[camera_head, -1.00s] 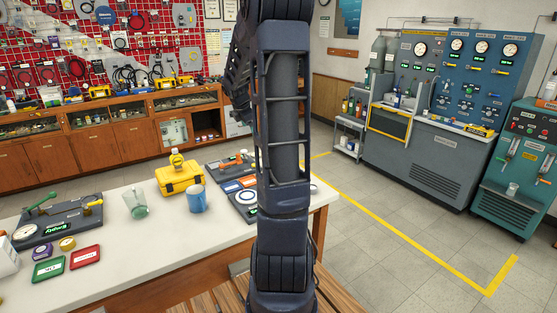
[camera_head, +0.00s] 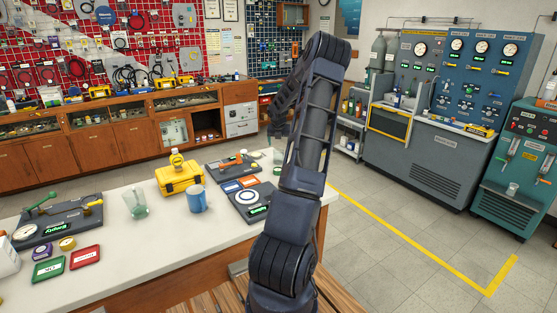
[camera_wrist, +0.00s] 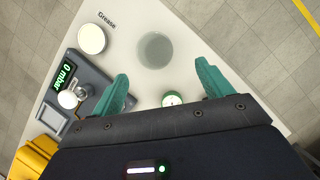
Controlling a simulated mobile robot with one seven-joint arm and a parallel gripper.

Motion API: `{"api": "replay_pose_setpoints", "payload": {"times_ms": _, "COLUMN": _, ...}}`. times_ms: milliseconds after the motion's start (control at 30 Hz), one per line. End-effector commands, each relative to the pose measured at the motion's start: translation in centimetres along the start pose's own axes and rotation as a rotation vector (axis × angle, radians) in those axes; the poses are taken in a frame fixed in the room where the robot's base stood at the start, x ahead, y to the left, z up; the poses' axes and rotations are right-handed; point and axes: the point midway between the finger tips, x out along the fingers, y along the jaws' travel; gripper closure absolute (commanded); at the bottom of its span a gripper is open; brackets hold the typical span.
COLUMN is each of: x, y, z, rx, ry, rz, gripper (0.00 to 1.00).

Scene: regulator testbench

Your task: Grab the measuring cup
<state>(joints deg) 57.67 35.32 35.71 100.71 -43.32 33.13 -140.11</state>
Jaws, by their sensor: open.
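In the wrist view, a translucent grey round vessel (camera_wrist: 155,48) lies just beyond and between my gripper's teal fingertips (camera_wrist: 163,72). I cannot tell whether it is a measuring cup. My gripper is open and empty, pointing down over the table's far right end.
A white table (camera_head: 150,258) carries a yellow case (camera_head: 180,179), a dark panel with a display (camera_head: 250,200), and green and red trays (camera_head: 84,257).

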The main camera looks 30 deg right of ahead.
Motion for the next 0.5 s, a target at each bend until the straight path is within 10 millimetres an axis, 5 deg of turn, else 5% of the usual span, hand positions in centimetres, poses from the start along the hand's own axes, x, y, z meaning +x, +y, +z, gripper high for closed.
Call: {"api": "replay_pose_setpoints", "payload": {"times_ms": 500, "x": 5.6, "y": 0.0, "z": 0.1, "rx": -0.008, "ry": 0.001, "rz": 0.002, "gripper": 0.21}}
